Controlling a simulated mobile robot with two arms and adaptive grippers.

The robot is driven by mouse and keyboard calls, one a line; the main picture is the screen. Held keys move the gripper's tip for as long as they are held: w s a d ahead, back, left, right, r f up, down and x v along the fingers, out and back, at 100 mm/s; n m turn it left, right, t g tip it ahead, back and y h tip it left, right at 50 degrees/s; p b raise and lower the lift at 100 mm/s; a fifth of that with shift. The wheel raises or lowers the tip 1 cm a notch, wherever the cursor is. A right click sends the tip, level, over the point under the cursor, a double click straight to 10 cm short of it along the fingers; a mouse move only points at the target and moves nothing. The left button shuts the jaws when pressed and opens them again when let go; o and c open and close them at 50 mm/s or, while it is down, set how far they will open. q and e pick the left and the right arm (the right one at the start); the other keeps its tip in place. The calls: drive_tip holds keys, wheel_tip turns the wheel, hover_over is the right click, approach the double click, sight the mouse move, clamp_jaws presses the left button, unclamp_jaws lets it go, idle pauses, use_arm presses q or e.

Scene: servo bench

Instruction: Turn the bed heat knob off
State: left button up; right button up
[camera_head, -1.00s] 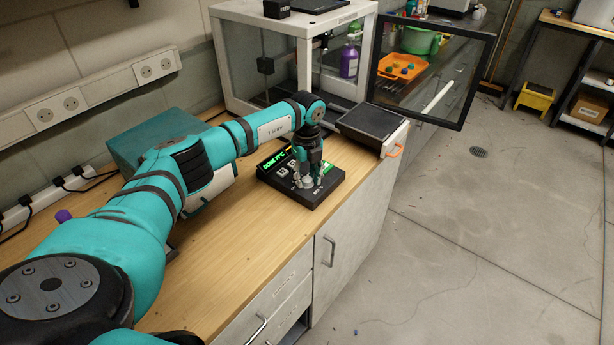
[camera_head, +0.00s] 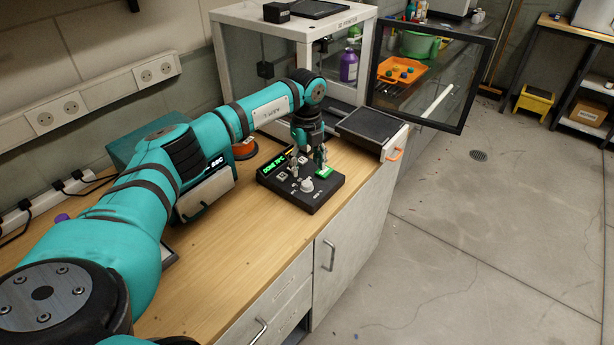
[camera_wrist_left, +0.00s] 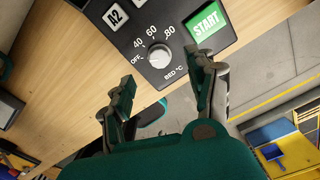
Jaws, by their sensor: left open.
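The bed heat knob (camera_head: 307,184) is a grey-white round knob on the black control box (camera_head: 318,199). In the left wrist view the knob (camera_wrist_left: 159,57) stands above the printed words BED °C, with OFF, 40, 60 and 80 around it. I cannot tell surely which mark it points to. My left gripper (camera_head: 308,166) is over the box just behind the knob, open and empty. In the left wrist view its fingers (camera_wrist_left: 160,70) are spread to either side, clear of the knob. My right gripper is not in view.
A green START button (camera_head: 324,174) and a lit green display (camera_head: 274,168) are on the same box. A white-framed printer enclosure (camera_head: 290,31) with its door (camera_head: 479,90) swung open stands behind. The wooden bench (camera_head: 225,255) in front is clear.

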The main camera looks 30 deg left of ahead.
sight(307, 183)
use_arm(q)
wheel_tip(307, 183, up, 6)
drive_tip(key=shift+f, duration=0.1)
idle(0.5)
